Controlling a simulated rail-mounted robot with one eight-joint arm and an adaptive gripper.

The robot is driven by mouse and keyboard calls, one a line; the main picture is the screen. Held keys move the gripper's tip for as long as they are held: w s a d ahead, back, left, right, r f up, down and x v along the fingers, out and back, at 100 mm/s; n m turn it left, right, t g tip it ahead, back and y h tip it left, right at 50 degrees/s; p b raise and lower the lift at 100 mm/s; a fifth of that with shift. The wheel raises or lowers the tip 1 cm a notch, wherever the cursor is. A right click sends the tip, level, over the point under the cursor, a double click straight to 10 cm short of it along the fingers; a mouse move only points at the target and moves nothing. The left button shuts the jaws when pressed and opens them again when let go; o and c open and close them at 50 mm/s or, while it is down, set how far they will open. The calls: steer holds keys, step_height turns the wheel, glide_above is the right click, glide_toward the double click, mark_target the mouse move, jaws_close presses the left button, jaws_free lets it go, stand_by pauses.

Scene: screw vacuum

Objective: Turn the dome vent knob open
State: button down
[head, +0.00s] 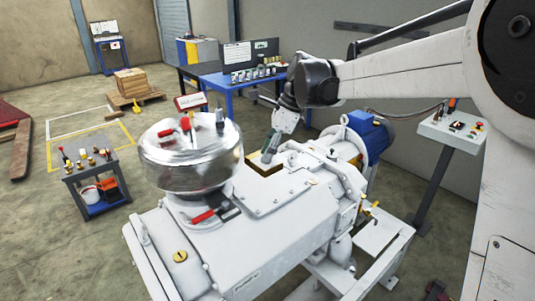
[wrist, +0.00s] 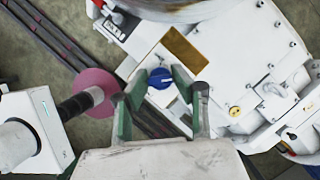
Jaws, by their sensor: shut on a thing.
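A round blue knob (wrist: 160,78) with a pale mark across its top sits on the white machine housing in the wrist view, next to a brass-coloured plate (wrist: 184,49). My gripper (wrist: 160,82) has its green fingertips on either side of the knob and is shut on it. In the head view my gripper (head: 268,155) reaches down to the machine top beside the brass plate (head: 264,167), and the knob itself cannot be made out there. The shiny metal dome (head: 190,160) stands to the left, with red and dark fittings on top.
A blue motor (head: 370,133) is right of my gripper. A red-handled lever (head: 203,216) sits below the dome. A control box (head: 455,130) stands at the right. A tool trolley (head: 98,185) and a blue bench (head: 240,92) stand apart from the machine.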

steer(key=shift+m, duration=0.6)
steer(key=shift+t, duration=0.3)
steer(key=c, duration=1.4)
jaws_free()
steer(key=shift+c, duration=0.2)
steer(key=shift+r, duration=0.1)
steer(key=v, duration=1.2)
steer(key=shift+s+d, duration=0.1)
